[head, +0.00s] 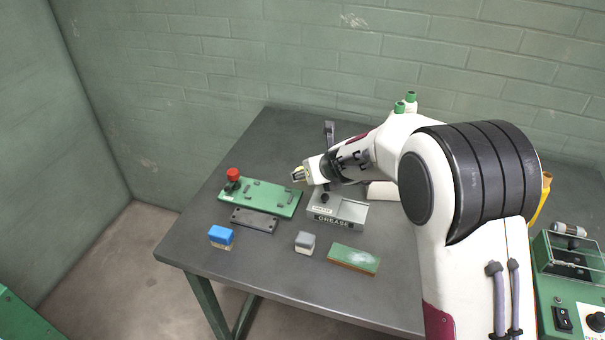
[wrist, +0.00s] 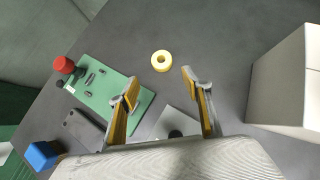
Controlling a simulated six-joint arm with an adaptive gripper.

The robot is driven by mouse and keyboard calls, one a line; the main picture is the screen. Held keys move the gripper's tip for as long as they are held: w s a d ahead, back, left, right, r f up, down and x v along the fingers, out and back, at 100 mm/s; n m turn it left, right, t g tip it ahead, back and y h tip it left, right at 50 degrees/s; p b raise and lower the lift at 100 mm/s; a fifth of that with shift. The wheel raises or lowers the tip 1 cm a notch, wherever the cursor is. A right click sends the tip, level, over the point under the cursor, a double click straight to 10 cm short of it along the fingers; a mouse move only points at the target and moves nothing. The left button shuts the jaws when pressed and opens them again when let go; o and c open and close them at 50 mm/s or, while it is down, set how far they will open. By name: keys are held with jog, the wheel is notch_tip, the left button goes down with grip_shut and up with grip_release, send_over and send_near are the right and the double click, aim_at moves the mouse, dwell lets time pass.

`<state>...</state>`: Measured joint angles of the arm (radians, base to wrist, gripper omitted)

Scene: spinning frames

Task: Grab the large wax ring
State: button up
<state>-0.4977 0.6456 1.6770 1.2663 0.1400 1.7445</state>
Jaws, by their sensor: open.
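A pale yellow ring (wrist: 161,61), which looks like the wax ring, lies flat on the grey table in the wrist view. Its round centre hole is visible. My gripper (wrist: 158,86) is open and empty, with its two fingers spread apart. The ring lies a little beyond the fingertips, between their lines. The ring cannot be made out clearly there. No second ring shows for comparing size.
A green fixture plate (head: 262,197) with a red knob (head: 233,174) lies left of a grey box marked GREASE (head: 338,207). A blue-topped block (head: 221,236), a grey block (head: 305,242) and a green-topped block (head: 353,258) stand nearer. A pale box (wrist: 285,85) stands right.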

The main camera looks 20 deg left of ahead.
jog(key=shift+x, duration=1.15)
jog(key=shift+w+f, duration=0.1)
jog(key=shift+w+a, duration=0.1)
jog(key=shift+w+a+f, duration=0.3)
jog(key=shift+w+f, duration=0.05)
jog(key=shift+w, duration=0.25)
jog(key=shift+w+a+f, duration=0.35)
jog(key=shift+w, duration=0.2)
jog(key=shift+x, duration=1.1)
jog(key=shift+c, duration=0.5)
jog(key=c, duration=0.9)
